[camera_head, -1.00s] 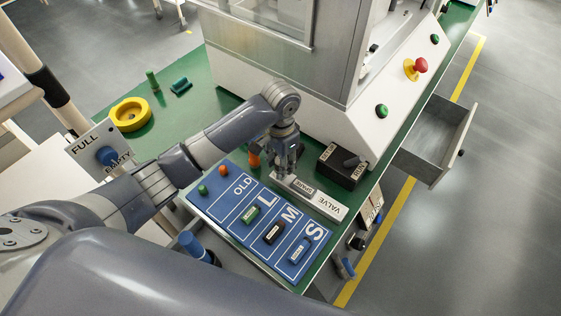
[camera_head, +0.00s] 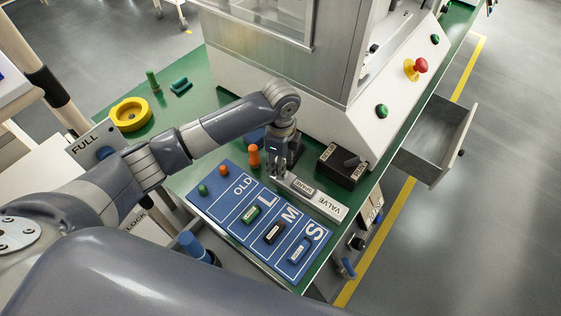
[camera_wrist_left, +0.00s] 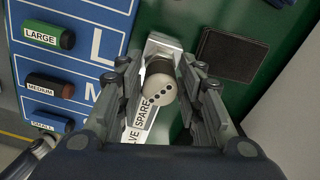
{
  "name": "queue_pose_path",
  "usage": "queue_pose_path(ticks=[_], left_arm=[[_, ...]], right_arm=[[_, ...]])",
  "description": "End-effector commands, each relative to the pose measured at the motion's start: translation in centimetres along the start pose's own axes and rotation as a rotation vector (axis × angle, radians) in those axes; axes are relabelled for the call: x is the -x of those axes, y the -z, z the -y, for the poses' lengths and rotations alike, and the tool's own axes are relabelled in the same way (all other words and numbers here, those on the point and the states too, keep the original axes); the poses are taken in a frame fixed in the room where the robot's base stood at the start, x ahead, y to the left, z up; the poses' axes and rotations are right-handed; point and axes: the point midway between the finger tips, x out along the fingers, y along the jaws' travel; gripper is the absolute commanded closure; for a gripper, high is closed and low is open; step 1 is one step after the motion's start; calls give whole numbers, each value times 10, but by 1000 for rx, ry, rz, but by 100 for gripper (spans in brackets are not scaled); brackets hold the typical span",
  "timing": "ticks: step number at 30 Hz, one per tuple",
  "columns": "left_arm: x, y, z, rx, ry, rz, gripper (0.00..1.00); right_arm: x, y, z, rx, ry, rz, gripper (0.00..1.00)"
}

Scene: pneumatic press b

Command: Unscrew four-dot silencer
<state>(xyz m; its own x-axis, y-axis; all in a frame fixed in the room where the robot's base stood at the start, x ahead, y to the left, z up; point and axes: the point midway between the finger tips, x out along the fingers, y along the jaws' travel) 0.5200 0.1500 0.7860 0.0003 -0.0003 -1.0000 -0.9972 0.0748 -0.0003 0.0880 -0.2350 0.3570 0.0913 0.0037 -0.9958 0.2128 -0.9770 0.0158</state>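My right gripper is not in view.
The blue OLD/L/M/S board (camera_head: 235,207) lies beside the strip, with green, dark and blue parts on it. An orange part (camera_head: 254,155) stands close to the gripper.

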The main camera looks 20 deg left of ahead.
Motion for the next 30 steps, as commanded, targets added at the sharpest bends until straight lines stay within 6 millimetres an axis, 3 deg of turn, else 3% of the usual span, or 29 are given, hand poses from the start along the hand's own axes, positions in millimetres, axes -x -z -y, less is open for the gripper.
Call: queue_pose_path(ticks=[3, 6, 14, 30], left_arm=[[0, 0, 0, 2, 0, 0, 68], [0, 0, 0, 3, 0, 0, 89], [0, 0, 0, 52, -1, 0, 90], [0, 1, 0, 841, -3, -1, 90]], right_arm=[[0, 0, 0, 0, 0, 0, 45], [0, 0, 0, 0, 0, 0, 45], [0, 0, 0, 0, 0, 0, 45], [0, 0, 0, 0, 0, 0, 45]])
